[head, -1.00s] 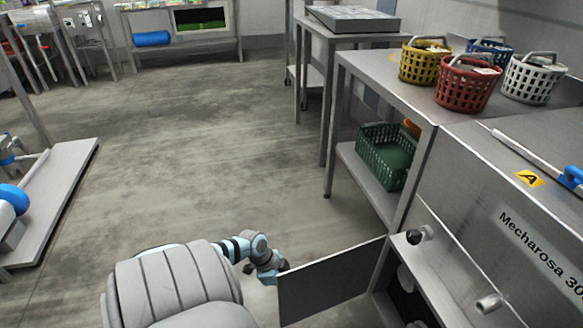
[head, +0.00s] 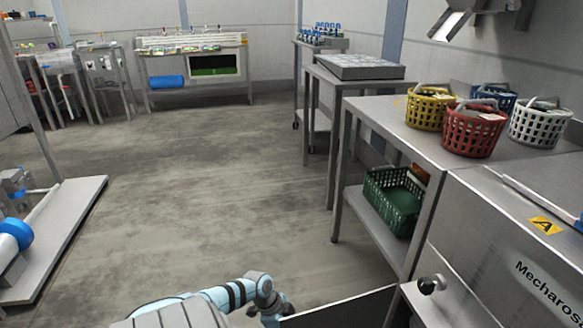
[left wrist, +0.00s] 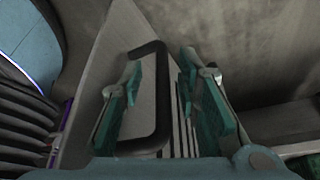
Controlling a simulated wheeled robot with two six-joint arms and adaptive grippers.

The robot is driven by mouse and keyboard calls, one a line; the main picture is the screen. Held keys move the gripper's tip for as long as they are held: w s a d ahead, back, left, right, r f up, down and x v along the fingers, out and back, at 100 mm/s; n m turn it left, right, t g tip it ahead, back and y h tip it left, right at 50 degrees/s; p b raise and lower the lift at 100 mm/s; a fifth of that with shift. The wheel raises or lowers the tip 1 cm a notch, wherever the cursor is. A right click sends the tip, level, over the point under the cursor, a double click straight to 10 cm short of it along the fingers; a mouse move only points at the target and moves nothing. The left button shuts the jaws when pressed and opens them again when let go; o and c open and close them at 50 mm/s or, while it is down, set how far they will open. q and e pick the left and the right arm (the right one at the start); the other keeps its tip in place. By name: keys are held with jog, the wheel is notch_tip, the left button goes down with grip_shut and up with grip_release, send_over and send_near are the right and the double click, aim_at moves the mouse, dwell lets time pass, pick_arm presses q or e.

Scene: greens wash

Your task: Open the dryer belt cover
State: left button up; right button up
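The cover (head: 345,308) of the Mecharosa machine (head: 470,265) stands swung out at the bottom of the head view, its dark face showing; its lower part is cut off. My left gripper (head: 277,308) is at the cover's outer edge. In the left wrist view the cover is a grey panel (left wrist: 112,45) with a black bracket handle (left wrist: 160,90). My left gripper (left wrist: 162,100) has its teal fingers apart, one on each side of the handle's long bar, with gaps visible. My right gripper is not in view.
A steel table (head: 400,112) holds yellow (head: 428,108), red (head: 474,130), blue and white baskets. A green crate (head: 392,200) sits on its lower shelf. A low platform (head: 62,225) stands at left. The floor between is clear.

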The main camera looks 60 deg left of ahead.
pick_arm(q)
jog(key=v, duration=1.2)
jog(key=shift+w, duration=0.1)
